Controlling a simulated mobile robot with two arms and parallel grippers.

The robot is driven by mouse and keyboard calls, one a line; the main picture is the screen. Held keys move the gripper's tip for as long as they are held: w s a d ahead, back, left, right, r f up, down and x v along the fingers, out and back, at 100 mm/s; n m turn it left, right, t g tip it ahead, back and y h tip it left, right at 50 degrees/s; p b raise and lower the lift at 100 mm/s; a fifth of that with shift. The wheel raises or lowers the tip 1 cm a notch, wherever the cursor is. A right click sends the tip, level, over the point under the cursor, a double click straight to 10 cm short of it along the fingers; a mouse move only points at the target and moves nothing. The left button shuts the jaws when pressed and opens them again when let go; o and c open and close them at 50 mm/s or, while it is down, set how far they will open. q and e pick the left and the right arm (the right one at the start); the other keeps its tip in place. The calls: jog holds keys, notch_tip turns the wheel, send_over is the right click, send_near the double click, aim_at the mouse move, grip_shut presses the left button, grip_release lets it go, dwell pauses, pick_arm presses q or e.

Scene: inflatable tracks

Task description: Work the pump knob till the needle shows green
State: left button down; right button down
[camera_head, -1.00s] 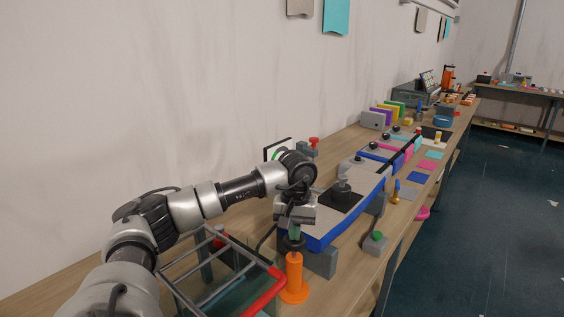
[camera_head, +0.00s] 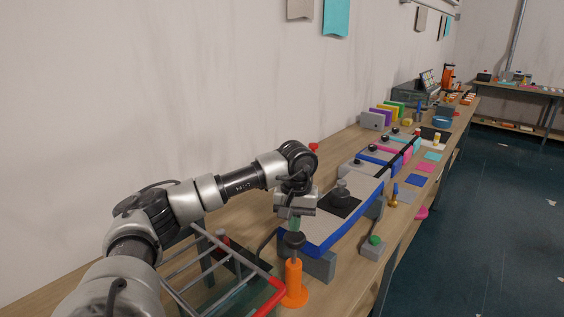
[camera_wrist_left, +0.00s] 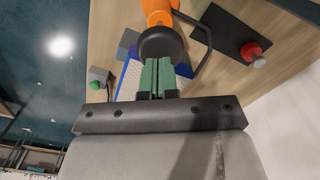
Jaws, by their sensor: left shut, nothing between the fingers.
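The pump (camera_head: 294,287) is an upright orange cylinder on a round foot near the front of the bench. Its dark round knob (camera_head: 293,240) stands above the body on a short rod. My left gripper (camera_head: 295,224) points down over the knob, its green fingers shut and empty. In the left wrist view the fingers (camera_wrist_left: 156,78) reach the edge of the knob (camera_wrist_left: 161,44), with the orange pump (camera_wrist_left: 158,10) behind it. I cannot tell whether they touch it. No gauge or needle shows now. My right gripper is out of view.
A grey panel with blue edges (camera_head: 318,247) and a black knob (camera_head: 343,191) lies right of the pump. A frame with a red rail (camera_head: 268,298) stands to the left. A green button on a grey box (camera_head: 375,241) sits near the front edge. A dark hose (camera_head: 265,243) runs behind the pump.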

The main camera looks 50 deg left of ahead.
pick_arm(q)
jog(key=shift+r+p, duration=1.5)
jog(key=shift+r, duration=0.8)
